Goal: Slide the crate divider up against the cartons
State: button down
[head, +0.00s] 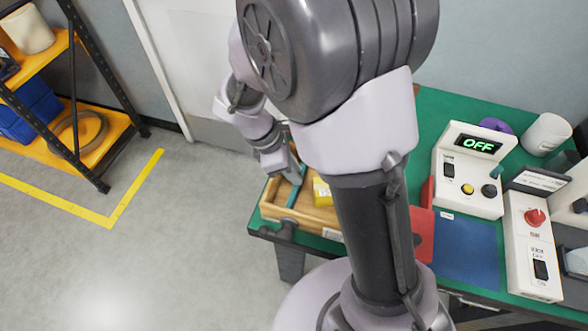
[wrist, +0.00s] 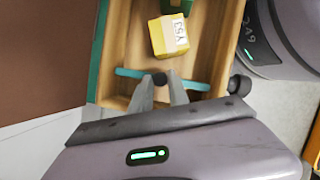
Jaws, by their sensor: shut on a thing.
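A wooden crate (head: 264,209) sits at the table's near left corner, partly hidden by my arm. It fills the upper middle of the wrist view (wrist: 229,45). The teal divider (wrist: 131,72) runs across the crate; it also shows in the head view (head: 295,196). My gripper (wrist: 161,82) is shut on the middle of the divider, at a dark knob. A yellow carton (wrist: 167,37) with a white label lies beyond the divider, with a small gap between them. A green carton (wrist: 177,6) is behind the yellow one, cut by the frame edge. The yellow carton partly shows in the head view (head: 322,191).
A shelf (head: 85,150) stands left. The floor between is clear.

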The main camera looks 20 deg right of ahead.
jog(key=s+d, duration=0.1)
jog(key=s+d+p, duration=0.1)
jog(key=d, duration=0.1)
jog(key=shift+s, duration=0.1)
jog(key=c, duration=1.3)
grip_release()
jog(key=shift+r, duration=0.1)
jog(key=p+v, duration=0.8)
jog(key=v, duration=0.9)
jog(key=shift+r, duration=0.1)
